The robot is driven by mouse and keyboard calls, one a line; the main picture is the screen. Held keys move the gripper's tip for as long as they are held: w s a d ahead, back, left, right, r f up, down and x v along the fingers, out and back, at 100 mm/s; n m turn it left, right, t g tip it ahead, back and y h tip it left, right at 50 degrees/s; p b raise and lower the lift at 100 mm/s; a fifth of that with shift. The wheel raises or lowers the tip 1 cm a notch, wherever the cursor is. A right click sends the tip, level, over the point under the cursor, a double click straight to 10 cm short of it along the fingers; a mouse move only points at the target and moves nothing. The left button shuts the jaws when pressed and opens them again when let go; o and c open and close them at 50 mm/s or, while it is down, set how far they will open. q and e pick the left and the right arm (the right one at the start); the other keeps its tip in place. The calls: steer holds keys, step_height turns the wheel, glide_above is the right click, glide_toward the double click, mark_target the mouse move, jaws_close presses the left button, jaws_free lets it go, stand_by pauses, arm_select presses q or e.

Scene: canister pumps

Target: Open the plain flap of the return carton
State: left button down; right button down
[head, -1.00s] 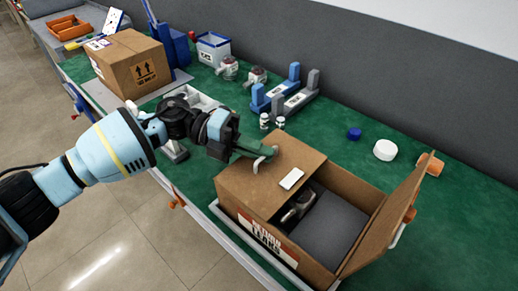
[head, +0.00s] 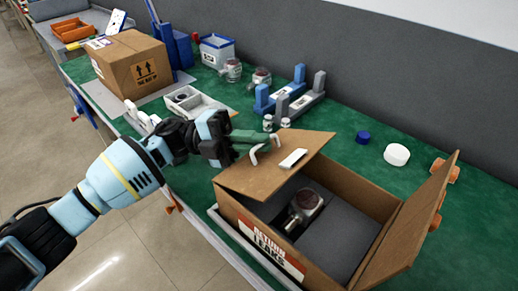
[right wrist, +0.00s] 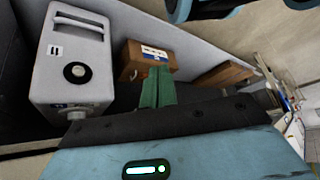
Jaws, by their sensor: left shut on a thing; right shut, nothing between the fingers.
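The return carton (head: 240,222) stands on the green bench with a red and white label on its front. Its left flap (head: 250,178) carries a white tag and a pale loop handle (head: 264,147); it is tilted up with its free edge above the opening. My left gripper (head: 255,142) is shut on that handle, its green fingers partly covering it. The right flap (head: 408,235) stands open, leaning outward. Inside are a canister pump (head: 304,205) and grey padding. My right gripper (right wrist: 157,82) is shut and empty in the right wrist view, away from the carton.
Behind the carton are two small white-capped vials, blue and grey cradles (head: 290,98), a blue cap (head: 363,137) and a white cap (head: 397,155). A closed carton (head: 132,68) stands at back left. A grey cabinet (right wrist: 75,62) is left in the right wrist view.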

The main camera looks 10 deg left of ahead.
arm_select(q)
steer(key=shift+w+a+n+h+b, duration=0.25)
steer(key=shift+n+h+b, duration=0.3)
steer(key=shift+h, duration=0.45)
steer(key=shift+r, duration=0.1)
steer(key=c, duration=1.8)
jaws_free()
steer(key=shift+c, duration=0.2)
